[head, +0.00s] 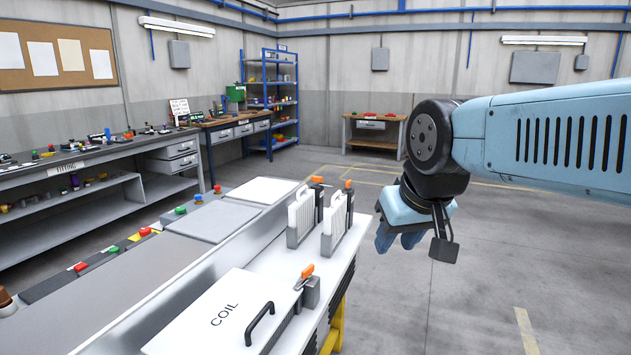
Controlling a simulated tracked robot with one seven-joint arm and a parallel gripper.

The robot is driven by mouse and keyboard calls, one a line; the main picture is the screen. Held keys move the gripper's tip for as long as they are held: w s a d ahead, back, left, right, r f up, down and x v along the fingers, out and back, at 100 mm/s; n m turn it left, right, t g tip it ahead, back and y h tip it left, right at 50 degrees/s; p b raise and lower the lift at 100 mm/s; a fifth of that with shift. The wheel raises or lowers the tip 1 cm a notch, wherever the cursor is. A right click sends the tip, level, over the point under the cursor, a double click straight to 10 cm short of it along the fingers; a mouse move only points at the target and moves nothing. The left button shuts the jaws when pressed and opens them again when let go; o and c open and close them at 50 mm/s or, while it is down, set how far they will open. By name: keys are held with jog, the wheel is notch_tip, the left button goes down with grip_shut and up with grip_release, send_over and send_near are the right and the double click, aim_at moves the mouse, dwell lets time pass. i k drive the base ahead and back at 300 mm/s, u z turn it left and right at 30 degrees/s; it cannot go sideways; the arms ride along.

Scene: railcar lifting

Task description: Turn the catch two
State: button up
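Three orange-tipped catches show in the head view. One catch (306,273) sits on a grey block at the edge of the white lid marked COIL (205,305), its lever slanting. Two more, a catch (318,182) and another catch (348,186), stand on dark uprights beside the white ribbed blocks farther back. No number shows on them, so I cannot tell which is catch two. My gripper (398,242) hangs pointing down, to the right of the catches and apart from them. Its blue fingers touch no catch. The gap between them is too unclear to judge.
The white ribbed blocks (301,217) stand in grey holders on the bench edge. A black handle (260,323) rises from the COIL lid. Coloured buttons (181,210) line the bench's far side. Open grey floor (470,290) lies right of the bench.

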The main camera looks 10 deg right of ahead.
aim_at(317, 180)
jog(key=z, duration=0.3)
jog(key=i, duration=1.4)
jog(key=u, duration=0.3)
